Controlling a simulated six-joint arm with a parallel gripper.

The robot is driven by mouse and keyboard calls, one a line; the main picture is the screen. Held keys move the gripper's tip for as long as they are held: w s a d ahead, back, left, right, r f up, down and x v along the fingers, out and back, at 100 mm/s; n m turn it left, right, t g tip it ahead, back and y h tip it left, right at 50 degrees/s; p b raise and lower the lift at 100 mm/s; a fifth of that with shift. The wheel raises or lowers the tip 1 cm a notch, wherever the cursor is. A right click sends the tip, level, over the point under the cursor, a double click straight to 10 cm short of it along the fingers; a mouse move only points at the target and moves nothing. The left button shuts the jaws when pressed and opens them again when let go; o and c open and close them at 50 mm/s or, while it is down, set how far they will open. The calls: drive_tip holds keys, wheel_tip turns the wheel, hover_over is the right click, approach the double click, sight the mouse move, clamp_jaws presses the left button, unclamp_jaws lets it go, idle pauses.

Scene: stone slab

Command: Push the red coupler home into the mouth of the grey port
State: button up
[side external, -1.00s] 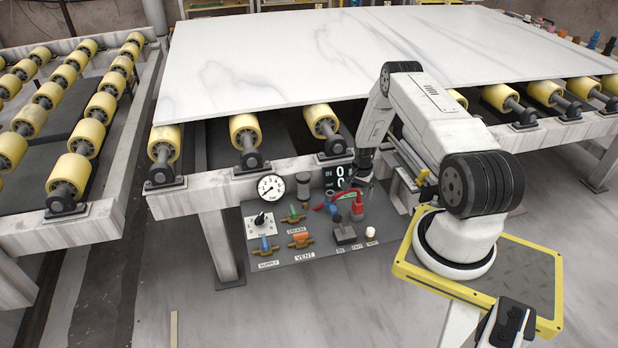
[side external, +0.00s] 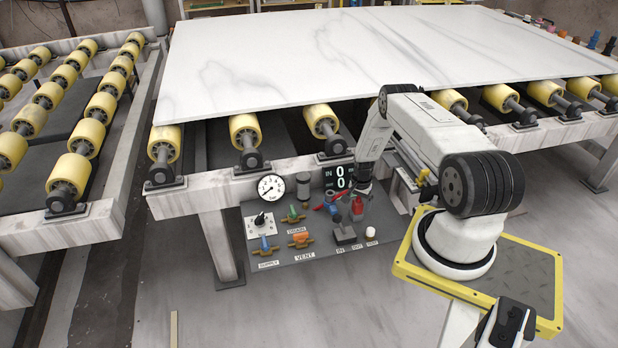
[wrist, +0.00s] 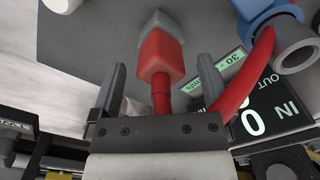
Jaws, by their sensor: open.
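The red coupler (side external: 358,207) stands at the right part of the control panel, below my gripper. In the wrist view the red coupler (wrist: 160,62) lies between my gripper's fingers (wrist: 157,85), with a visible gap on each side. The fingers are open. A grey block (wrist: 160,27), which looks like the grey port, sits at the coupler's far end in the wrist view. How deep the coupler is in it cannot be told. The coupler's narrow red stem runs back toward the gripper body.
A red curved hose or handle (wrist: 243,75) passes close beside the right finger. A blue fitting with a grey ring (wrist: 293,48) and the display (wrist: 265,115) are near. The panel (side external: 285,245) also carries a gauge (side external: 271,187) and valve handles. The white slab (side external: 330,55) overhangs behind.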

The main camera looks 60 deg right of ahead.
drive_tip(key=c, duration=1.3)
drive_tip(key=shift+c, duration=0.2)
drive_tip(key=shift+r, duration=0.1)
drive_tip(key=shift+w+d+r, duration=0.1)
drive_tip(key=shift+r, duration=1.55)
drive_tip(key=s+a+r, duration=0.9)
drive_tip(key=s, duration=0.1)
drive_tip(key=shift+s+a+r, duration=0.15)
drive_tip(key=shift+a+r, duration=0.15)
drive_tip(key=shift+a, duration=0.05)
